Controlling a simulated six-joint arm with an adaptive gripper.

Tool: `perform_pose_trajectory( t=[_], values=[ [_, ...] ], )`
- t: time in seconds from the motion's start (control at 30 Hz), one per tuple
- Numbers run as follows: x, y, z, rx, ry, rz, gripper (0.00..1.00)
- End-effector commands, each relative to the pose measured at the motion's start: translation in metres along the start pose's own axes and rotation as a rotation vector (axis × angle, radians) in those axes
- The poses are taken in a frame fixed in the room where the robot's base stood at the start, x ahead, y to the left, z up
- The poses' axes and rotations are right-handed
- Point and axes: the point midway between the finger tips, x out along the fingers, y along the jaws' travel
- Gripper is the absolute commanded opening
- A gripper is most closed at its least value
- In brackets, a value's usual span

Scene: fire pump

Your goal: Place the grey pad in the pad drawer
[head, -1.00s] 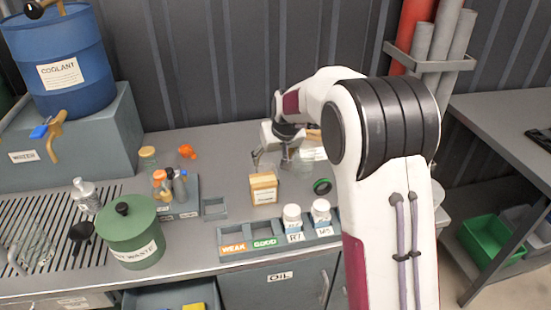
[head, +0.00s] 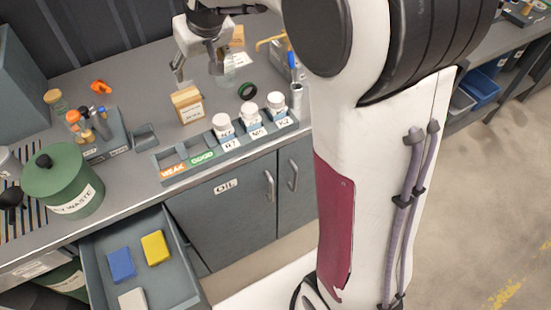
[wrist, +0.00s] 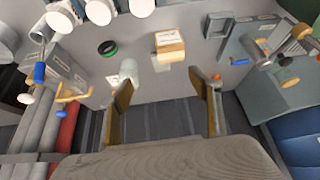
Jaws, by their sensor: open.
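The pad drawer (head: 172,284) is pulled open below the counter at the lower left of the head view. A pale grey pad (head: 132,299) lies in its near part, cut by the picture's bottom edge. A blue pad (head: 121,264) and a yellow pad (head: 155,248) lie farther back in it. My gripper (head: 198,76) is open and empty above the back of the counter, well away from the drawer. In the wrist view its two fingers (wrist: 164,88) stand wide apart with nothing between them. The drawer is not visible there.
A wooden box (head: 188,106) stands on the counter near my gripper. In front is a rack (head: 170,178) with white-capped bottles. A green waste can (head: 63,184) stands left, above the drawer's left side. The space over the drawer looks clear.

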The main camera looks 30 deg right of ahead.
Motion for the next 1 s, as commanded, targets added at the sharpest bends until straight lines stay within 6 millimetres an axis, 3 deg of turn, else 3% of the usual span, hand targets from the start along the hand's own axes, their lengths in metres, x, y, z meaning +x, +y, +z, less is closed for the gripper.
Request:
perform_pose_trajectory(
  t=[0.2, 0.5, 1.0],
  values=[
    [-0.044, -0.003, 0.030, 0.005, 0.001, 0.005, 0.63],
    [-0.094, -0.006, 0.079, 0.017, -0.004, 0.011, 0.63],
    [-0.151, -0.010, 0.174, 0.036, -0.011, 0.025, 0.63]
  ],
)
